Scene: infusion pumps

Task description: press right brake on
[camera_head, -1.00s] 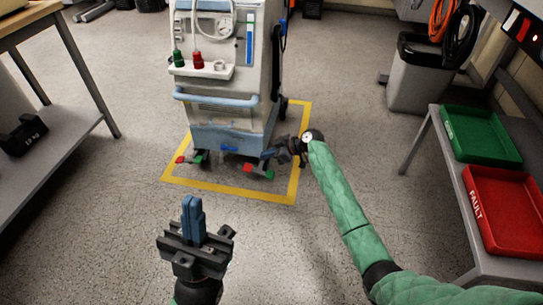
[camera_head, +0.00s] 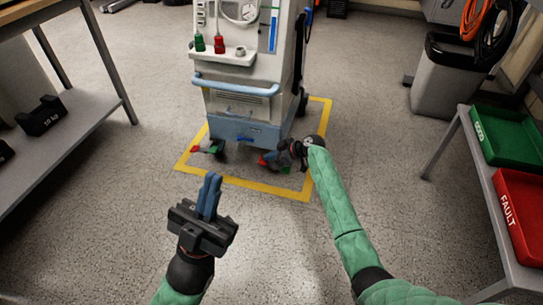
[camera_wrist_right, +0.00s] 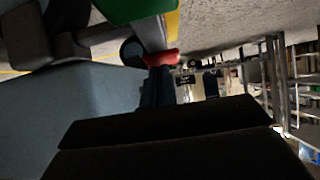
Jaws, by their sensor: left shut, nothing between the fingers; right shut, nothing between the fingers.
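The pump machine (camera_head: 240,80) stands on casters inside a yellow floor outline. The right brake pedal (camera_head: 264,160) shows as a bit of red at the front right caster, largely hidden by my right gripper (camera_head: 272,157). That gripper is shut and low at the pedal; I cannot tell whether they touch. In the right wrist view a red pedal part (camera_wrist_right: 162,58) and a green part (camera_wrist_right: 130,10) show close by. My left gripper (camera_head: 210,180) is shut, empty and raised in front of the machine.
A shelf with a black weight (camera_head: 40,115) is at the left. A grey bin (camera_head: 450,85) stands at the back right. A bench with a green tray (camera_head: 505,135) and a red FAULT tray (camera_head: 520,210) is at the right. Floor in front of the machine is clear.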

